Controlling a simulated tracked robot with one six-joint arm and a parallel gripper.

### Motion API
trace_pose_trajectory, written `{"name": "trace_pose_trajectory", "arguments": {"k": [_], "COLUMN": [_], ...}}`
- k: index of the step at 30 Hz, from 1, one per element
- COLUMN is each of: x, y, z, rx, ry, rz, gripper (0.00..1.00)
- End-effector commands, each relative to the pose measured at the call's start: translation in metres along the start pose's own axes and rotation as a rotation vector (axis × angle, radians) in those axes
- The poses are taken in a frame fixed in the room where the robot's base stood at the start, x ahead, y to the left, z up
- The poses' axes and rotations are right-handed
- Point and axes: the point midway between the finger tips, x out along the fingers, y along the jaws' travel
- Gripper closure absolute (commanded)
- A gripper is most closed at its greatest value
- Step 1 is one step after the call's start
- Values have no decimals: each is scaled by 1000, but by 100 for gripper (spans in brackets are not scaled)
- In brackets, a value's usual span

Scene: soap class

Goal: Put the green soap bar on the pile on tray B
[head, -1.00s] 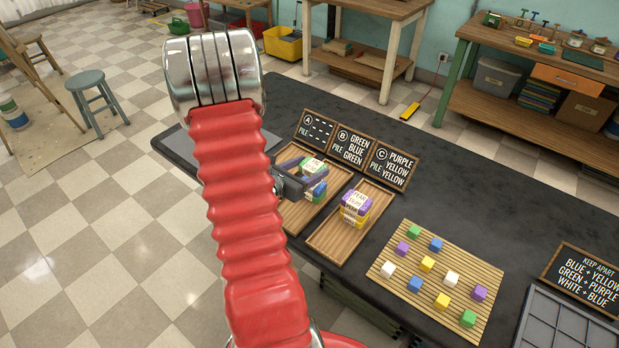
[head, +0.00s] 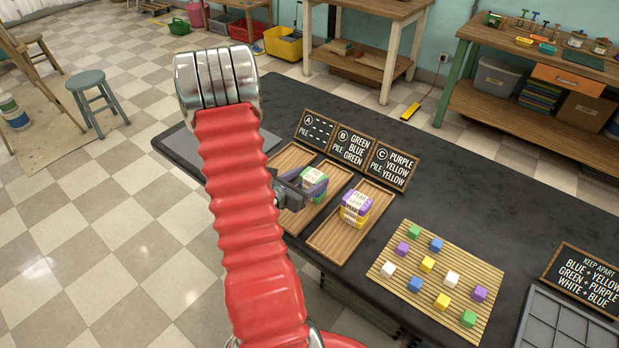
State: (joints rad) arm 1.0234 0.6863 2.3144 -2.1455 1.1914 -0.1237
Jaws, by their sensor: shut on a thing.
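My gripper (head: 318,187) has its purple-grey fingers shut on the green soap bar (head: 311,175), which has a pale label on top. They are over tray B (head: 297,222), the middle wooden tray in the head view. The pile on tray B is mostly hidden by the bar and fingers. I cannot tell whether the bar touches it. The sign for B (head: 352,147) reads green, blue, green.
Tray C (head: 330,243), on the right, holds a purple bar (head: 356,202) on yellow. Tray A (head: 290,157), on the left, is partly hidden by my arm. A slatted mat (head: 390,258) with several coloured cubes lies further right.

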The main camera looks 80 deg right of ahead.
Motion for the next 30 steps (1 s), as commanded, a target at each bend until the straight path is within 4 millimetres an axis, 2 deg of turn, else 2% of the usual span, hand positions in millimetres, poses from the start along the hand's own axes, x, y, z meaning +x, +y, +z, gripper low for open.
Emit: {"name": "trace_pose_trajectory", "arguments": {"k": [7,8,15,26,30], "x": [1,1,1,0,-10], "y": [0,0,0,0,1], "z": [-1,-2,-1,1,1], "rx": [0,0,0,1,0], "ry": [-1,0,0,-1,-1], "rz": [0,0,0,0,2], "gripper": [63,37,20,19,19]}}
